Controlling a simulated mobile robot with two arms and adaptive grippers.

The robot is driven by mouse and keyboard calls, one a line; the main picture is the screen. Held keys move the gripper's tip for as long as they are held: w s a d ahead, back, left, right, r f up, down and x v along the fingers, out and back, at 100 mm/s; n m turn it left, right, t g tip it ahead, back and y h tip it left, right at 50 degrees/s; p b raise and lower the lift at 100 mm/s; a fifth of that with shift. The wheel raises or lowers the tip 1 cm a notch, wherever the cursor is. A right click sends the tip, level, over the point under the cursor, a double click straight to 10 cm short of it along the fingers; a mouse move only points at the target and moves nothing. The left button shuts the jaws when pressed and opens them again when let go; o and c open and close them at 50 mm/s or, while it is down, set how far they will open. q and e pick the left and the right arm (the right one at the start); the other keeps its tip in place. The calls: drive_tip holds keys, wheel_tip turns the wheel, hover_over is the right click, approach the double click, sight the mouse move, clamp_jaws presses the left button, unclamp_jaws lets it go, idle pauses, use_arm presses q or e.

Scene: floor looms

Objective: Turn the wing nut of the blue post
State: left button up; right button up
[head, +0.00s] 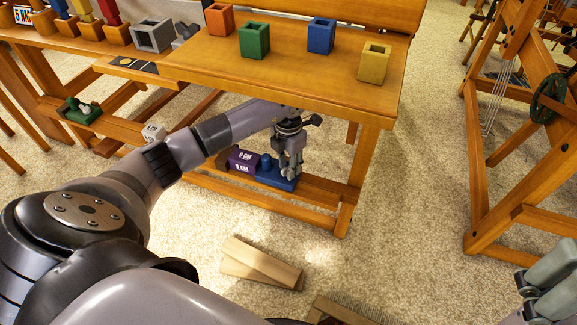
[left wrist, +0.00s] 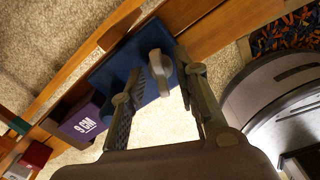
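The blue post's block (head: 281,181) sits on the low rail under the wooden table, and it also shows in the left wrist view (left wrist: 112,71). A grey wing nut (left wrist: 162,68) stands out from the blue block. My left gripper (head: 288,165) reaches down under the tabletop to the blue block. In the left wrist view its two fingers (left wrist: 166,72) are apart, one on each side of the wing nut, with a gap showing; contact is unclear. My right gripper (head: 545,285) is partly in view at the lower right, and its opening cannot be made out.
A purple block marked in white (head: 242,159) sits left of the blue one. The tabletop (head: 290,84) above carries orange, green, blue and yellow boxes. A green post (head: 80,111) stands on a rail at left. Wood pieces (head: 260,263) lie on the carpet; a loom (head: 475,150) stands right.

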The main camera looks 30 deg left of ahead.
use_arm(q)
drive_tip(key=shift+c, duration=0.5)
clamp_jaws()
